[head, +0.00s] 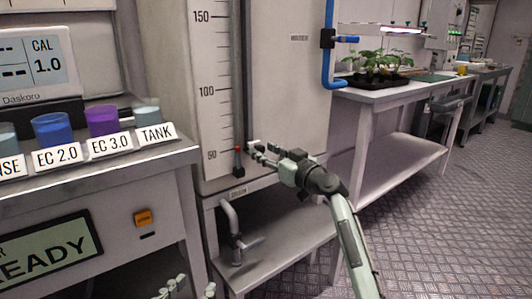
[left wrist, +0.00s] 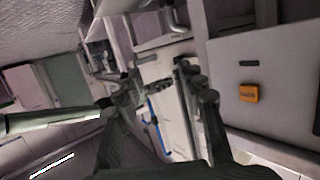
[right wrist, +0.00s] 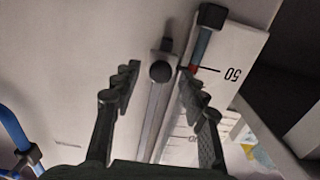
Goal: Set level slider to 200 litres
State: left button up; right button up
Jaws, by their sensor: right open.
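A pale tank panel (head: 290,80) carries a printed level scale (head: 209,110) with 50, 100 and 150 showing; no 200 mark is in view. A dark vertical rail (head: 243,60) runs beside the scale. A red pointer (head: 238,150) is near the 50 mark and also shows in the right wrist view (right wrist: 195,68). A dark round knob (right wrist: 160,72) sits on the rail. My right gripper (head: 255,151) is open at the knob, its fingers on either side in the right wrist view; contact is unclear. My left gripper (head: 188,289) is open and empty, low at the front.
A bench (head: 110,174) with labelled cups and a meter stands left. A blue pipe (head: 328,60) runs down the tank's right side. A shelf (head: 275,245) and grey pipe (head: 232,225) are below the tank. A plant table (head: 400,93) stands right. Floor at right is clear.

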grip_shut()
dwell(0.3)
